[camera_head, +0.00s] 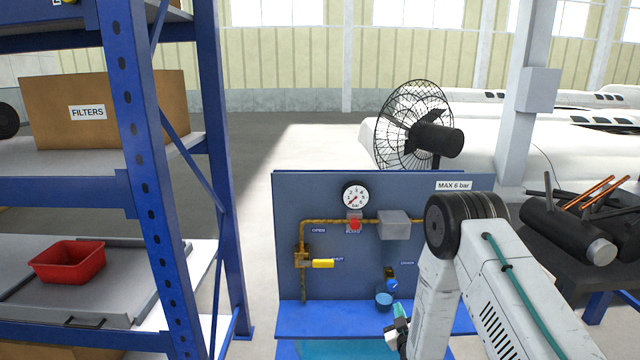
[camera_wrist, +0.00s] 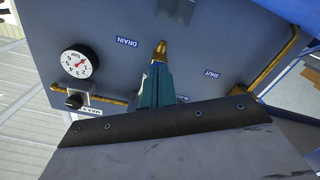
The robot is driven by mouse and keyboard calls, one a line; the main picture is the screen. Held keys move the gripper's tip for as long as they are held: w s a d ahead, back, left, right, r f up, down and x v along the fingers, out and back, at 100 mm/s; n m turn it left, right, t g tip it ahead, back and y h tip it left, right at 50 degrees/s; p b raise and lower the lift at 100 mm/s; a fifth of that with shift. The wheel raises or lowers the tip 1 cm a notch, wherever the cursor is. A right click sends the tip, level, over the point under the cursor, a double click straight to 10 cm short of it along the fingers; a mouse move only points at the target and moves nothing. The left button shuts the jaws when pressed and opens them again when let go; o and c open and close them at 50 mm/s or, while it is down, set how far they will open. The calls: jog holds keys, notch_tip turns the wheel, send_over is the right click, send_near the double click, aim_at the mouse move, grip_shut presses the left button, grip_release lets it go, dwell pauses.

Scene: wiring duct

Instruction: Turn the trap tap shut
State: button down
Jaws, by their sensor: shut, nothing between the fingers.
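The trap tap (camera_head: 391,284) has a blue handle and sits low on the right part of the grey-blue panel (camera_head: 285,205), near a DRAIN label (camera_head: 407,263). A blue cup (camera_head: 384,299) is just below it. My gripper (camera_head: 399,318) is in front of the panel, a little below and right of the tap. In the wrist view, my gripper's teal fingers (camera_wrist: 155,88) are together and empty. A brass part (camera_wrist: 160,48), probably of the tap, shows just past their tips. Whether they touch it I cannot tell. The tap's handle is mostly hidden there.
A yellow-handled valve (camera_head: 322,263) points right on the panel's left, near a SHUT label. A gauge (camera_head: 356,197), red knob (camera_head: 354,225), brass pipe and grey box (camera_head: 394,224) are above. Blue shelving (camera_head: 140,180) stands left; a fan (camera_head: 415,130) stands behind the panel.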

jog(key=w, duration=0.4)
jog(key=shift+w, duration=0.4)
jog(key=shift+r, duration=0.25)
dwell(0.4)
jog(key=shift+d+r, duration=0.1)
jog(key=shift+d, duration=0.15)
jog(key=s, duration=0.6)
jog(key=shift+d+f, duration=0.25)
jog(key=shift+d, duration=0.2)
dwell(0.5)
jog(key=shift+f, duration=0.1)
